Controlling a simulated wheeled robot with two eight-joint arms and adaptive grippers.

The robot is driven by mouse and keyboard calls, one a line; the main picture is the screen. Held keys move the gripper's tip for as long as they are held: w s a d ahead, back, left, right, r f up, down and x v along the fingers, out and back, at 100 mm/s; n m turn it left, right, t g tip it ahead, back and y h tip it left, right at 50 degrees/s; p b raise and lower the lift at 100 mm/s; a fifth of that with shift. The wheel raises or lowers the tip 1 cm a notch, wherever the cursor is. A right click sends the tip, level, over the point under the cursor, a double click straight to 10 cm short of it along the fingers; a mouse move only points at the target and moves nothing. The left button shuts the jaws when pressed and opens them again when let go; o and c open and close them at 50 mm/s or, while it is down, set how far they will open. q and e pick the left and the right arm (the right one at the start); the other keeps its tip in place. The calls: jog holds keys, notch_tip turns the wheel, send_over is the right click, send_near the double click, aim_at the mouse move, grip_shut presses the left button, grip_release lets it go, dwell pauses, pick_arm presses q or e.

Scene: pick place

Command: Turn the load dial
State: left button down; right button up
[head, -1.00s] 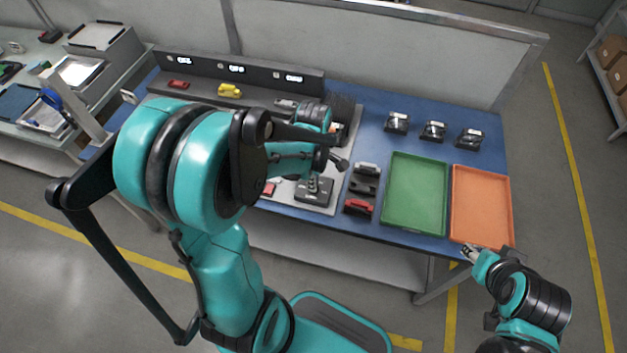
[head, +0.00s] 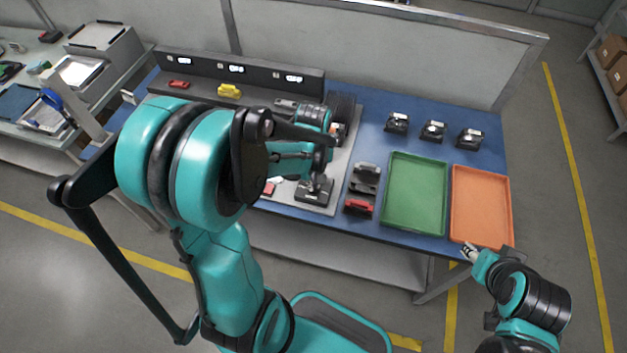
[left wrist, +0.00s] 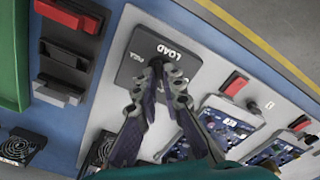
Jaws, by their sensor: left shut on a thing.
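The load dial (left wrist: 156,63) sits on a dark square plate marked LOAD, seen in the left wrist view. The plate (head: 312,196) also shows in the head view, on the grey panel near the table's front edge. My left gripper (left wrist: 160,74) is shut on the dial's knob from above, a fingertip on each side. The fingertips hide most of the knob, so its pointer cannot be read. In the head view my left gripper (head: 319,177) covers the dial. My right gripper (head: 469,250) is near the orange tray's front edge, away from the dial; its opening is too small to judge.
Right of the panel are a black holder with a red part (head: 359,206), a green tray (head: 416,192) and an orange tray (head: 481,205). In the left wrist view, a red switch (left wrist: 235,84) and circuit boards (left wrist: 230,122) lie close beside the dial plate.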

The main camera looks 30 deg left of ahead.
pick_arm(q)
jog(key=m, duration=1.3)
jog(key=shift+m, duration=0.3)
dwell(0.4)
jog(key=c, duration=1.6)
grip_release()
jog(key=shift+c, duration=0.2)
jog(key=shift+r, duration=0.15)
notch_tip(320, 180, up, 12)
jog(key=shift+d, duration=0.1)
